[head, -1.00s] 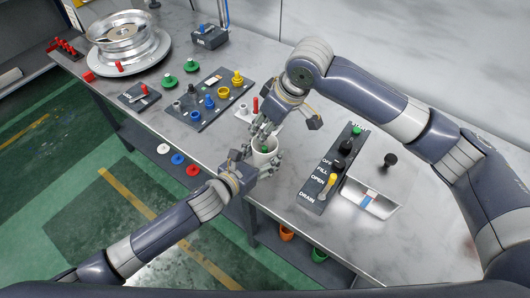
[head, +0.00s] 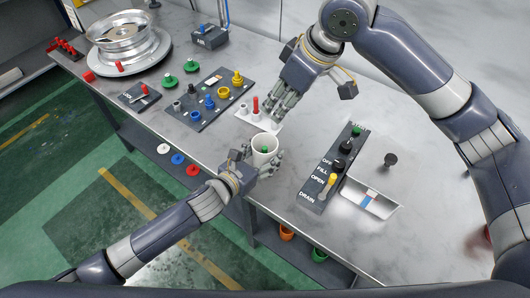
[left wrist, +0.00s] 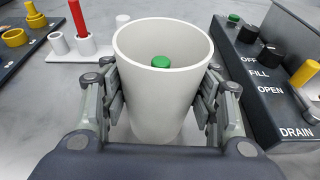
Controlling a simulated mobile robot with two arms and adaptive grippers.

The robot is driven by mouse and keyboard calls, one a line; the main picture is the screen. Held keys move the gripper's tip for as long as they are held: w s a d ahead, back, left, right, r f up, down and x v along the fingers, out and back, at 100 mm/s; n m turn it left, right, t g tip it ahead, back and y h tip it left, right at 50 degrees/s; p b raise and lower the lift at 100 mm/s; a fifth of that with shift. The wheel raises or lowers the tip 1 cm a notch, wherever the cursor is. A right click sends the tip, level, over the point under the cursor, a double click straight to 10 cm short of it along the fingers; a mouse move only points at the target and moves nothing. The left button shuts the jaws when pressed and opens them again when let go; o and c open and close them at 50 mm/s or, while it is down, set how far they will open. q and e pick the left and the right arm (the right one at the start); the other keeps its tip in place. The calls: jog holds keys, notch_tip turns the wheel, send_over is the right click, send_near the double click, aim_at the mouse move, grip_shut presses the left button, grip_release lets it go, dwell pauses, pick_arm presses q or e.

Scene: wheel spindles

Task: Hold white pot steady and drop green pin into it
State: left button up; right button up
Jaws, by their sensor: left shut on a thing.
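The white pot (head: 264,158) stands upright at the front edge of the bench. My left gripper (head: 262,166) is shut on the white pot, with fingers on both sides of it; the pot fills the left wrist view (left wrist: 163,100). The green pin (head: 265,149) is inside the pot, and its green top (left wrist: 161,62) shows within the rim; its lower part is hidden. My right gripper (head: 278,117) is above and behind the pot, near the small white holder, with nothing clearly seen in it; its fingertips look apart from the pot.
A white holder (head: 244,119) with a red pin (head: 255,106) stands behind the pot. A dark control panel (head: 322,175) with knobs lies right of it. A dark board (head: 203,107) with blue and yellow parts is at the left. A metal wheel (head: 126,36) sits far left.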

jog(key=shift+s+d+r, duration=0.1)
jog(key=shift+r, duration=0.2)
pick_arm(q)
jog(key=o, duration=1.1)
jog(key=shift+o, duration=0.2)
jog(key=v, duration=1.2)
jog(key=shift+s, duration=0.1)
pick_arm(e)
jog(key=shift+f, duration=0.1)
